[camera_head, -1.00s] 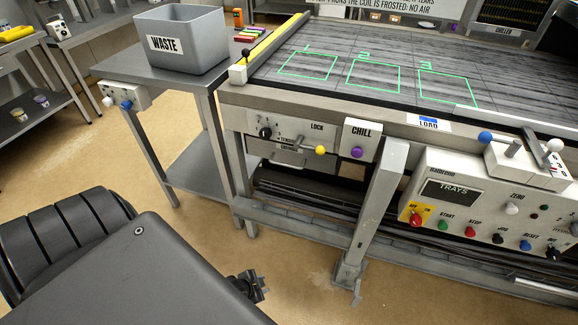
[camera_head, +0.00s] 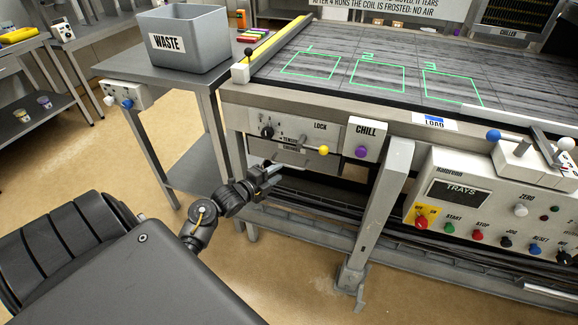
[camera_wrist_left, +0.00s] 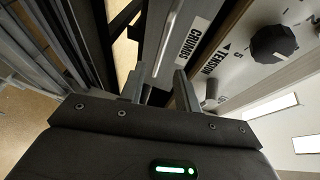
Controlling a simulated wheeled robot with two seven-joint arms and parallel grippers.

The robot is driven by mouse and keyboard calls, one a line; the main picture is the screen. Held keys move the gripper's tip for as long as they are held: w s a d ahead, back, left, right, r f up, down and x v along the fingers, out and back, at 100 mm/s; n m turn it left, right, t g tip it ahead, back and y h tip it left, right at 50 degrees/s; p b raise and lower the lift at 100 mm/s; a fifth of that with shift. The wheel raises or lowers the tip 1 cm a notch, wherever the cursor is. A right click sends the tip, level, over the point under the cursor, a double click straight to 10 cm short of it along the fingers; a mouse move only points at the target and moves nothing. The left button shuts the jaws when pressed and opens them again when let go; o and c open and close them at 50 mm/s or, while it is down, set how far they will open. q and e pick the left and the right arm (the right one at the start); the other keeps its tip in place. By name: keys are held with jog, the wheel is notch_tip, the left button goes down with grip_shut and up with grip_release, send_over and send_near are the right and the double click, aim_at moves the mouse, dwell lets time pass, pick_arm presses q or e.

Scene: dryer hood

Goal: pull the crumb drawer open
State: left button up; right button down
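The crumb drawer (camera_head: 266,150) is a grey metal front low on the machine's left end, under the lever with the yellow knob. It looks closed. In the left wrist view its CRUMBS label (camera_wrist_left: 193,40) and a pale, narrow strip beside it (camera_wrist_left: 169,38) show ahead of the fingers. My left gripper (camera_head: 270,178) is just below and in front of the drawer front. In the wrist view its two fingers (camera_wrist_left: 159,86) stand apart with nothing visible between them. Contact with the drawer cannot be made out. My right gripper is not in view.
The yellow-knobbed lever (camera_head: 322,150) sticks out just above the drawer, and a black tension knob (camera_wrist_left: 272,43) is beside it. A CHILL box (camera_head: 364,139) and a grey leg (camera_head: 381,210) stand to the right. A steel side table (camera_head: 150,68) holds the waste bin (camera_head: 183,40) at left.

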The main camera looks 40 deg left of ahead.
aim_at(289, 166)
pick_arm(q)
jog(key=w, duration=0.2)
jog(key=w+f, duration=0.1)
jog(key=w, duration=0.4)
jog(key=shift+d+f, duration=0.2)
jog(key=shift+d, duration=0.05)
jog(key=shift+c, duration=0.4)
grip_shut()
